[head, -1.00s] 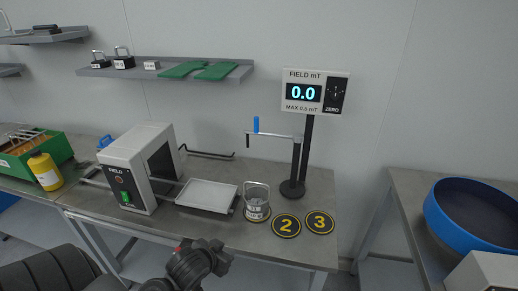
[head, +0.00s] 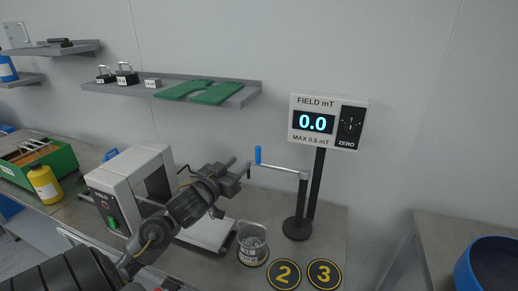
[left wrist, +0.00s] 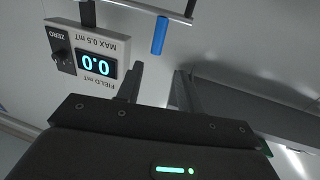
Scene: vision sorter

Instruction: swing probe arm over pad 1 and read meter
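The probe arm (head: 282,168) is a thin grey bar reaching left from a black post (head: 301,205), with an upright blue handle (head: 258,155) at its free end. The handle also shows in the left wrist view (left wrist: 159,36). My left gripper (head: 243,171) is open and empty, just left of the handle and apart from it; its two fingers (left wrist: 160,88) stand spread in the wrist view. The meter (head: 327,122) reads 0.0, with a ZERO knob on its right. Pads 2 (head: 284,274) and 3 (head: 324,273) lie bare. No number 1 is readable. My right gripper is not in view.
A clear container with a wire handle (head: 252,244) stands left of pad 2. A white box with an opening (head: 127,185) and a pale tray (head: 206,233) stand left, partly behind my arm. A shelf (head: 240,98) hangs above. A blue bowl (head: 465,276) is at right.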

